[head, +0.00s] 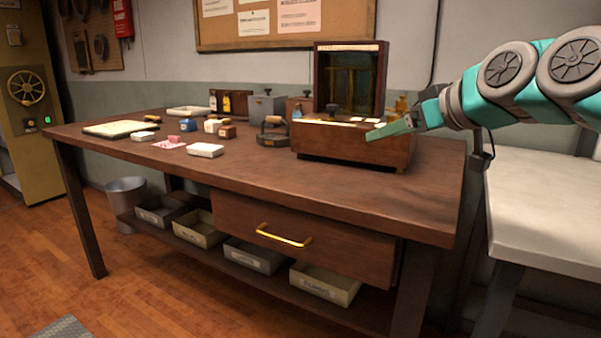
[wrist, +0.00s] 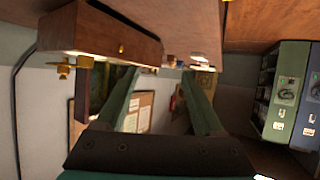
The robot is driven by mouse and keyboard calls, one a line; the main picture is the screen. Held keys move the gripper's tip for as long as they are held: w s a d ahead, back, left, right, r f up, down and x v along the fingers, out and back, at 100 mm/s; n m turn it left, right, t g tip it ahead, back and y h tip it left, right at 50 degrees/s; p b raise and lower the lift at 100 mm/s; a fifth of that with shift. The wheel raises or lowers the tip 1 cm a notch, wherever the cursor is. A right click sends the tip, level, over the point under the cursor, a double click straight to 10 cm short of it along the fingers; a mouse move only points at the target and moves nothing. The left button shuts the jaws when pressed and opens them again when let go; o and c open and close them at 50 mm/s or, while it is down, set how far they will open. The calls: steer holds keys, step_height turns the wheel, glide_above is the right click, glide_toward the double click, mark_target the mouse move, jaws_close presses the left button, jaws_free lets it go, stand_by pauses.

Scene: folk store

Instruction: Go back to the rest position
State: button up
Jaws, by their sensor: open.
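My gripper (head: 388,130) is at the right in the head view, by the upper right part of an open wooden box (head: 340,151). Its green fingers look nearly lined up from the side, and I cannot tell whether they touch the box. In the wrist view my gripper (wrist: 164,84) shows two green fingers spread apart with nothing between them. The wrist view is turned over, with the box (wrist: 105,30) at the upper left.
The wooden table (head: 330,187) bears several small items at its left and back. Its front right top is clear. A pale side table (head: 545,205) stands at right. A bucket (head: 126,190) stands on the floor at left.

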steer(key=s+a+f+m+g+h, duration=0.1)
steer(key=s+a+f+g+h, duration=0.15)
steer(key=s+f, duration=0.65)
steer(key=s+a+f+g+h, duration=0.1)
steer(key=s+a+f+g, duration=0.4)
steer(key=f, duration=0.7)
steer(key=s+d+f+m+g+h, duration=0.1)
steer(key=s+d+f+m+g, duration=0.1)
steer(key=s+f, duration=0.6)
steer(key=s+d+f+m+g+h, duration=0.2)
steer(key=s+d+f+m+g, duration=0.1)
steer(key=s+f, duration=0.6)
steer(key=s+d, duration=0.1)
steer(key=s, duration=0.2)
steer(key=shift+s+d+f, duration=0.25)
